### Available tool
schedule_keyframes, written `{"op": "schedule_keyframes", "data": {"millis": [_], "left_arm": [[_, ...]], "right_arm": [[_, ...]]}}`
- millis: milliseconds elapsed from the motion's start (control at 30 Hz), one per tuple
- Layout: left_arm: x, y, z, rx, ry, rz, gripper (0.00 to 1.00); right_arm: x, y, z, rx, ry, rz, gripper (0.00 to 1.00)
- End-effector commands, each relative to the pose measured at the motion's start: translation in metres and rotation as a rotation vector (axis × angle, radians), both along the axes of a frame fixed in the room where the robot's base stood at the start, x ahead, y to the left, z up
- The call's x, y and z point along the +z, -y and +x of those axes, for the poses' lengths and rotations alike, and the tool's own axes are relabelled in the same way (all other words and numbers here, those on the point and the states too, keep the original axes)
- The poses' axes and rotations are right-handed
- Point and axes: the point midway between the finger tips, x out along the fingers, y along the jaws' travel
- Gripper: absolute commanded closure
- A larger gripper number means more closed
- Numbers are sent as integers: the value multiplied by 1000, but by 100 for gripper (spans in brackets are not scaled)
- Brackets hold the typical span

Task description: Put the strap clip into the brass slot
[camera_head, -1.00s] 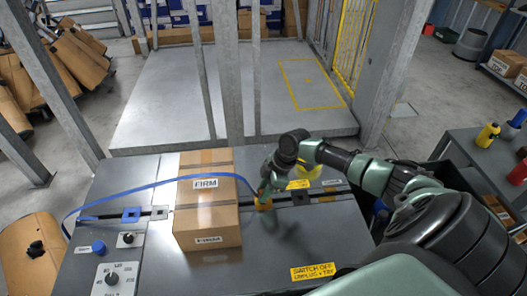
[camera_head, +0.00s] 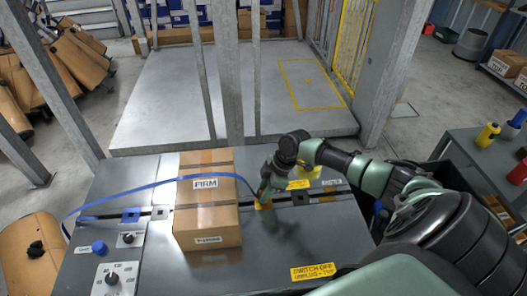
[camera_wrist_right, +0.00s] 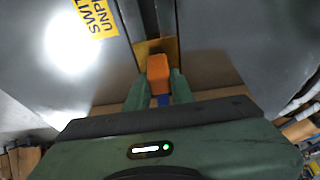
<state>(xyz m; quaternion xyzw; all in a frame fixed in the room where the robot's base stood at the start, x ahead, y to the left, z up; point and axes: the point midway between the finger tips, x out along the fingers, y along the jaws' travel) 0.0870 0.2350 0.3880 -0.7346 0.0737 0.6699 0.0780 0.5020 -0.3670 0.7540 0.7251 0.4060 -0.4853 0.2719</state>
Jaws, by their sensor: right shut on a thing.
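My right gripper (camera_head: 264,193) is shut on the orange strap clip (camera_wrist_right: 158,68), which shows between its fingers in the right wrist view. The blue strap (camera_head: 150,185) runs from the left of the bench over the carton to this gripper, and a bit of blue shows behind the clip. The brass slot (camera_wrist_right: 143,47) is the brass-coloured piece just beyond the clip, partly covered by it. In the head view the brass slot (camera_head: 263,205) is right under the fingertips. I cannot tell whether the clip's tip is inside it. My left gripper is not in view.
A carton (camera_head: 207,215) marked FIRM stands on the bench just left of the gripper. A blue fitting (camera_head: 131,215) and knobs are on the bench's left. Metal posts (camera_head: 231,80) rise behind the bench. The front right of the top is clear.

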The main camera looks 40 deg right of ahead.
Motion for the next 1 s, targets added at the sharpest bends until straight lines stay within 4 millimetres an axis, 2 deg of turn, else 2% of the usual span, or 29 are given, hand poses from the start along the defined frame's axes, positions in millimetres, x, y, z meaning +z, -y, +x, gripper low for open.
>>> {"op": "schedule_keyframes", "data": {"millis": [233,267,333,733,1000], "left_arm": [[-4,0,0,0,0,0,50],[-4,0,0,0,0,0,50],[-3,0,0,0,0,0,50],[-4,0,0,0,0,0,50],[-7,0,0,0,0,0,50]], "right_arm": [[-6,0,0,0,0,0,100],[-5,0,0,0,0,0,72],[-5,0,0,0,0,0,52],[-1,3,-1,0,0,-1,52],[39,17,-10,1,2,-4,52]]}}
